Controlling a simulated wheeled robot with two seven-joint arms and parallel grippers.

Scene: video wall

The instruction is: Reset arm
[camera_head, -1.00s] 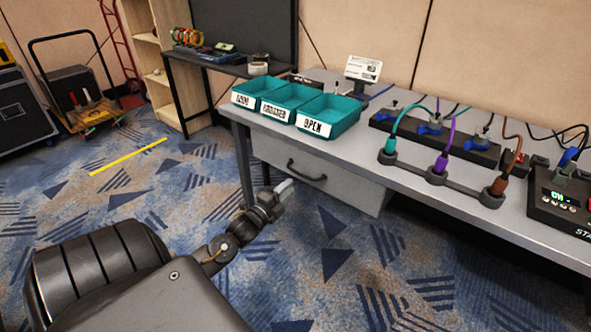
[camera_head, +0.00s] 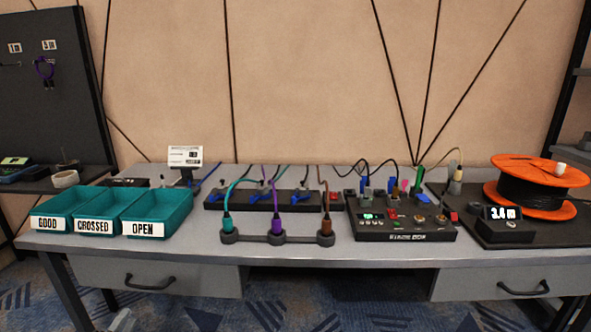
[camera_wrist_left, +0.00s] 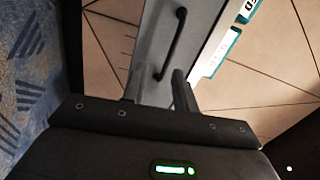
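My left gripper (camera_wrist_left: 160,90) shows in the left wrist view with its two fingers apart and nothing between them. The grey desk drawer and its dark handle (camera_wrist_left: 172,45) lie beyond the fingertips. In the head view only a small pale tip of the left gripper (camera_head: 121,320) shows at the bottom edge, low in front of the left drawer (camera_head: 205,281). The rest of the left arm is out of the picture. My right gripper is not in view.
The desk (camera_head: 330,257) holds teal bins labelled GOOD (camera_head: 48,224), CROSSED (camera_head: 92,227) and OPEN (camera_head: 150,229), a cable holder (camera_head: 250,238), a stage box (camera_head: 400,233) and an orange cable reel (camera_head: 548,212). Carpet is clear below the desk.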

